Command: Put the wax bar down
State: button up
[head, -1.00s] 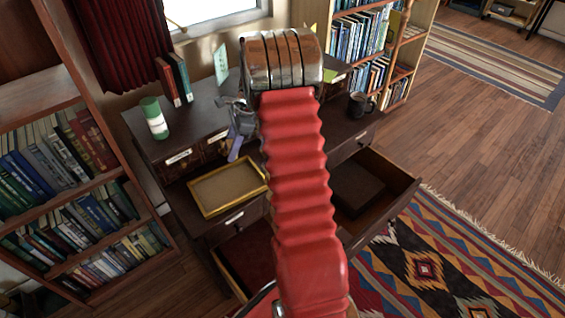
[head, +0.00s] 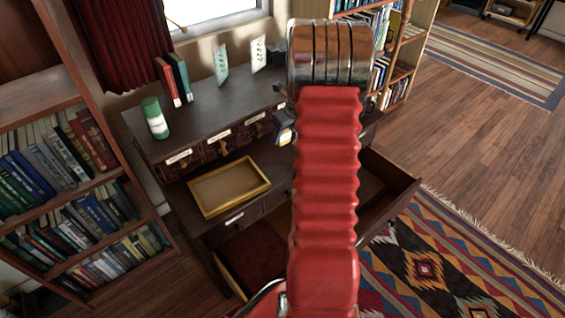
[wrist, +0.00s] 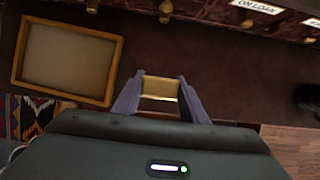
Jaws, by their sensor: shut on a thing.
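The wax bar (wrist: 160,87) is a small yellowish block in the wrist view. My gripper (wrist: 160,90) is shut on it, with one bluish finger at each side. The bar is over the dark desk surface; I cannot tell whether it touches the wood. In the head view, my gripper (head: 286,130) shows only partly beside my red arm, which hides the rest.
A yellow-rimmed tray (head: 228,187) lies on the desk, left of my gripper; it also shows in the wrist view (wrist: 70,96). Labelled small drawers (head: 228,143) line the desk's back. An open drawer (head: 388,190) juts out at right. A green-and-white bottle (head: 154,118) stands on top.

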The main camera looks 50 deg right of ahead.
aim_at(284, 144)
jog(key=shift+f, duration=0.1)
jog(key=shift+f, duration=3)
jog(key=shift+f, duration=0.15)
jog(key=shift+f, duration=1.75)
jog(key=o, duration=1.1)
jog(key=v, duration=1.2)
jog(key=shift+w+r, duration=0.1)
